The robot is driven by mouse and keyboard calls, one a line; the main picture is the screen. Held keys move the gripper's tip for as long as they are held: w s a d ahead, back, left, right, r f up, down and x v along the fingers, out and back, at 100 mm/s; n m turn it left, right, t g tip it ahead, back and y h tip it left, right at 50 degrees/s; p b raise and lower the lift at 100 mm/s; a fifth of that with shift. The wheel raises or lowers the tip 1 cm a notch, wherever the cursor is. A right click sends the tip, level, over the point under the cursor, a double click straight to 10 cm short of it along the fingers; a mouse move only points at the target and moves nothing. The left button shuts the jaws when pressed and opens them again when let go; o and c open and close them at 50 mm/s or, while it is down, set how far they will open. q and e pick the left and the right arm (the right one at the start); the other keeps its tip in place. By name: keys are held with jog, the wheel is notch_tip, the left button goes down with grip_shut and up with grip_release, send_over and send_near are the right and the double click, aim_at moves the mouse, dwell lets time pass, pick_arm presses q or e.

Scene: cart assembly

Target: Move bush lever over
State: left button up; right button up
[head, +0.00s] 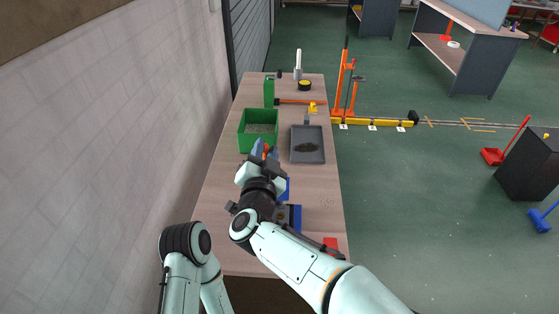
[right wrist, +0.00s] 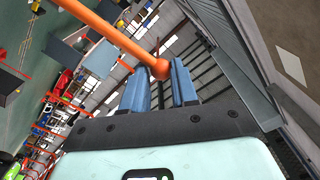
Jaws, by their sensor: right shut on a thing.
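My right gripper (head: 265,148) is above the workbench, at the near edge of the green bin. In the right wrist view, its two blue fingers (right wrist: 161,88) are shut on the rounded end of an orange lever (right wrist: 117,38), which I take to be the bush lever. Its rod runs from the fingers to the upper left. In the head view, only a small orange part shows between the fingers, and the rest is hidden or cannot be made out. My left gripper is not in view.
The workbench (head: 222,205) carries the green bin (head: 243,148), a grey tray (head: 307,159) with dark bits, an orange bar (head: 298,101) and a yellow piece (head: 313,107). Blue and red items lie near my arm. A wall stands left; orange posts (head: 338,85) stand right.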

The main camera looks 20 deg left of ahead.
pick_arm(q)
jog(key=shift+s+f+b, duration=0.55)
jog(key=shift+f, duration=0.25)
pick_arm(e)
jog(key=shift+w+d+f, duration=0.15)
jog(key=shift+d+f, duration=0.05)
jog(key=shift+d, duration=0.45)
jog(key=shift+w+d+f, duration=0.15)
jog(key=shift+w+d, duration=0.05)
jog(key=shift+d, duration=0.45)
jog(key=shift+w+d+f, duration=0.15)
jog(key=shift+d+f, duration=0.05)
jog(key=shift+d, duration=0.45)
jog(key=shift+c, duration=0.2)
